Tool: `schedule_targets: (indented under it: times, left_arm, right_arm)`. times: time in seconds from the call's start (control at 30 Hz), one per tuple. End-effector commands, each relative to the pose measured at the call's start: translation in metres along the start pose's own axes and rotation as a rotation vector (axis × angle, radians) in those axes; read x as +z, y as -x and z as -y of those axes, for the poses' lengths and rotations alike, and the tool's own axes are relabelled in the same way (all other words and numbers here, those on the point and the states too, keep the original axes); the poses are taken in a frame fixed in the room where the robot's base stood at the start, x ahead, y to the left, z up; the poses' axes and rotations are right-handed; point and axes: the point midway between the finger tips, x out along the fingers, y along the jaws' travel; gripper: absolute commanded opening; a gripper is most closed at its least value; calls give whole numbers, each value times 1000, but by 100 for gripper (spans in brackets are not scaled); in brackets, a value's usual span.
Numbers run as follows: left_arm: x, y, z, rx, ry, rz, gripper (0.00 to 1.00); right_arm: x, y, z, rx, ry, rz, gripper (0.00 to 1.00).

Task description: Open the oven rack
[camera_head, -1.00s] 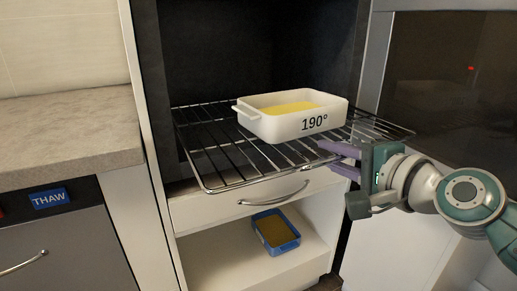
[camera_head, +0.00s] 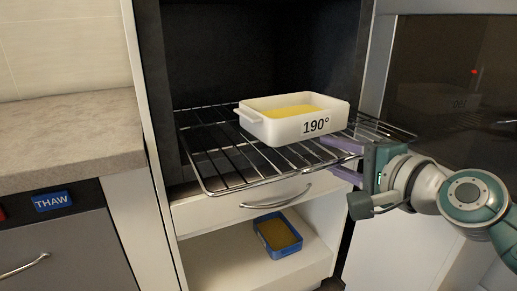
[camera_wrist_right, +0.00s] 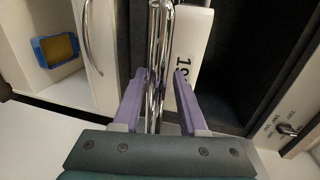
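The wire oven rack (camera_head: 222,172) sticks out of the dark oven cavity, its front rail in front of the opening. A white dish marked 190° (camera_head: 285,128) with yellow content stands on it. My right gripper (camera_head: 344,161) is at the right part of the front rail. In the wrist view, its purple fingers (camera_wrist_right: 160,90) are apart on either side of the chrome rail (camera_wrist_right: 160,50), with a gap visible on the right side. Whether the left finger touches the rail cannot be told. My left gripper is not in view.
Below the rack is a white drawer with a curved handle (camera_head: 277,197). A blue tray (camera_head: 278,236) lies on the shelf beneath. A counter (camera_head: 65,135) is at the left, with a THAW label (camera_head: 51,201) below it. A dark glossy panel (camera_head: 450,80) stands at the right.

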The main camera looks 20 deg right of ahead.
Motion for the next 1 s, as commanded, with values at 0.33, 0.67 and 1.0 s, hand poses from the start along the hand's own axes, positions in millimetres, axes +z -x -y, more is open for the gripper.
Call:
schedule_targets:
  times: [0.33,0.67,1.0]
  left_arm:
    - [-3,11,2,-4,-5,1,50]
    - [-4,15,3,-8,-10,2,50]
    - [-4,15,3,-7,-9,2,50]
  right_arm:
    - [0,40,0,5,2,0,42]
    - [0,91,0,1,1,0,42]
    - [0,99,0,-1,0,0,42]
